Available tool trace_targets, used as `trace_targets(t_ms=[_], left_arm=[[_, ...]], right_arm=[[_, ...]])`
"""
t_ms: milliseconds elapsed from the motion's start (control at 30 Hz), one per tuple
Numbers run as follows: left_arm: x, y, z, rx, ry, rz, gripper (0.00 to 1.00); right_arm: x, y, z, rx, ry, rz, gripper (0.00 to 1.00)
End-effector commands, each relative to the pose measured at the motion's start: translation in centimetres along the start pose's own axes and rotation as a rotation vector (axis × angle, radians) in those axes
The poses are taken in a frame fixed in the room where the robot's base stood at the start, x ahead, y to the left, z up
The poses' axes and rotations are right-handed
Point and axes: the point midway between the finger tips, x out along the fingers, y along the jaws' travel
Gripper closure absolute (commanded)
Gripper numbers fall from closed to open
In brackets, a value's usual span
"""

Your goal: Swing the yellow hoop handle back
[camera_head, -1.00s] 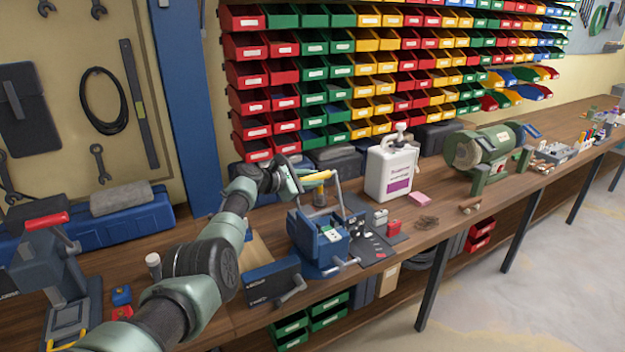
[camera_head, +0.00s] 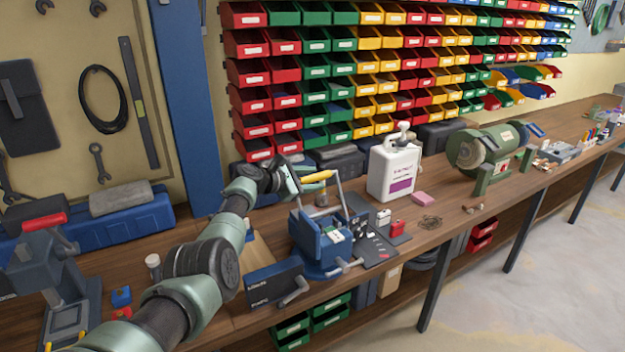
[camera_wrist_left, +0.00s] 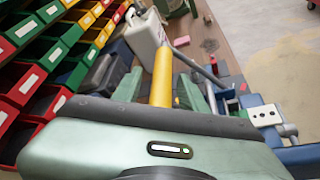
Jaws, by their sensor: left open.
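The yellow hoop handle (camera_head: 319,176) is a yellow grip across the top of a grey hoop that stands raised over a blue box-like device (camera_head: 318,236) on the bench. My left gripper (camera_head: 302,180) is at the left end of the yellow grip. In the left wrist view the yellow handle (camera_wrist_left: 162,80) runs lengthwise between the two pale green fingers of my left gripper (camera_wrist_left: 160,88). The fingers are apart, with the handle between them; whether either touches it I cannot tell. My right gripper is not in view.
A white jug (camera_head: 394,170) stands just right of the hoop. A dark blue box with a crank (camera_head: 275,283) sits in front. A green bench grinder (camera_head: 488,147) stands farther right. Coloured bins (camera_head: 330,90) fill the wall behind.

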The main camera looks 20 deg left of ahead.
Motion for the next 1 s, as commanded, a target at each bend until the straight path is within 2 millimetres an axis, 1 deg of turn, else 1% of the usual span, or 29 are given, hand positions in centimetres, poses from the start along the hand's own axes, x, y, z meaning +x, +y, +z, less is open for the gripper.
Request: trace_targets(t_ms=[200,367,567,800,1000], left_arm=[[0.0,0.0,0.1,-0.001,-0.001,-0.001,0.58],[-0.6,0.1,0.1,0.000,-0.001,0.001,0.58],[-2.6,0.1,0.2,0.001,0.000,0.000,0.58],[-5.5,0.0,-0.1,0.001,0.001,0.000,0.58],[-7.3,0.0,-0.2,-0.001,0.000,0.001,0.58]], right_arm=[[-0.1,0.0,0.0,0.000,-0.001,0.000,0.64],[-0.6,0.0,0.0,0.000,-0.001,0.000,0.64],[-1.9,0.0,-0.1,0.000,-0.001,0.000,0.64],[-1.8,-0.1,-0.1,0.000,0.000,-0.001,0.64],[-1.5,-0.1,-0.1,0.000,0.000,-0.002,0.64]])
